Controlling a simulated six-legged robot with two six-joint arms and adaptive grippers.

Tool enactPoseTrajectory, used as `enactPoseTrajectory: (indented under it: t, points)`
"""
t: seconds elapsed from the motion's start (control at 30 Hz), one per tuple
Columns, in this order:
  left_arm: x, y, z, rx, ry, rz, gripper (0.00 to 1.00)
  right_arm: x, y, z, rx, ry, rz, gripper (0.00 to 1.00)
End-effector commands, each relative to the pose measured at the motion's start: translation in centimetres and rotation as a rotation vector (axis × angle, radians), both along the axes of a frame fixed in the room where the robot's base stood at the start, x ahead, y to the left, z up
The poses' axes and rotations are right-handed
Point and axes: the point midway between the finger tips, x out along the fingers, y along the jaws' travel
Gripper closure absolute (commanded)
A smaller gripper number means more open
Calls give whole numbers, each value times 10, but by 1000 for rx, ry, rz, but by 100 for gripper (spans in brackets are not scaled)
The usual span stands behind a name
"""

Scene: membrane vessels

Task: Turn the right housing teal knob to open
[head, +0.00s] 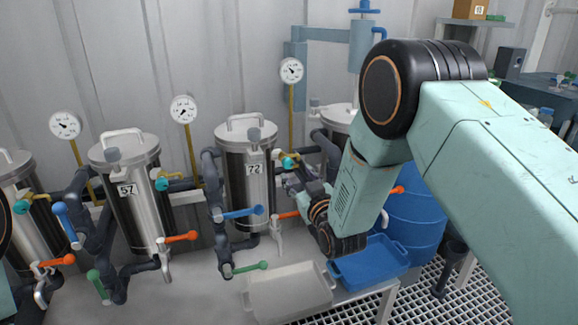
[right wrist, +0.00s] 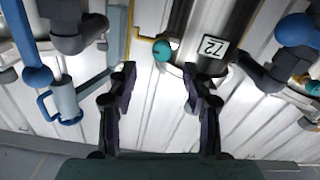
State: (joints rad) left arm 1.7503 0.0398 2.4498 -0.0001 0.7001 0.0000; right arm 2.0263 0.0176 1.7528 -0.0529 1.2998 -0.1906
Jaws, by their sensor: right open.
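The steel housing marked 72 (head: 238,180) has a teal knob (head: 288,162) on a brass fitting at its upper right. My right gripper (head: 296,186) is just below and in front of this knob in the head view. In the right wrist view, the picture is upside down; my right gripper (right wrist: 158,72) is open with empty jaws. The teal knob (right wrist: 162,49) shows between and beyond the fingertips, beside the housing marked 72 (right wrist: 208,62). No contact is visible. Another steel housing (head: 338,118) is mostly hidden behind my right arm. My left gripper is not in view.
The housing marked 57 (head: 128,200) and its teal knob (head: 161,184) stand left. Dark pipes, a blue handle (head: 243,212) and an orange handle (head: 181,237) crowd the front. A grey tray (head: 290,292) and a blue tray (head: 372,264) lie below. A blue barrel (head: 418,215) stands right.

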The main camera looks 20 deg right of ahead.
Motion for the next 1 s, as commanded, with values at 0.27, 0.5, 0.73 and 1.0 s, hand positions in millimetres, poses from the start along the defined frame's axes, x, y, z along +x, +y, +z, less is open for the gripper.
enactPoseTrajectory:
  t: [0.27, 0.5, 0.73, 1.0]
  points:
    - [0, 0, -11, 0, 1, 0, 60, 39, 2, -1, 1, -1, -1, 50]
    - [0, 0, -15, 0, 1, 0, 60, 62, 3, -1, 1, 1, -1, 50]
    - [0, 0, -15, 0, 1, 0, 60, 67, 4, -1, 1, 2, -1, 50]
    - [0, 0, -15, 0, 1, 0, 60, 67, 4, -1, 1, 3, -2, 60]
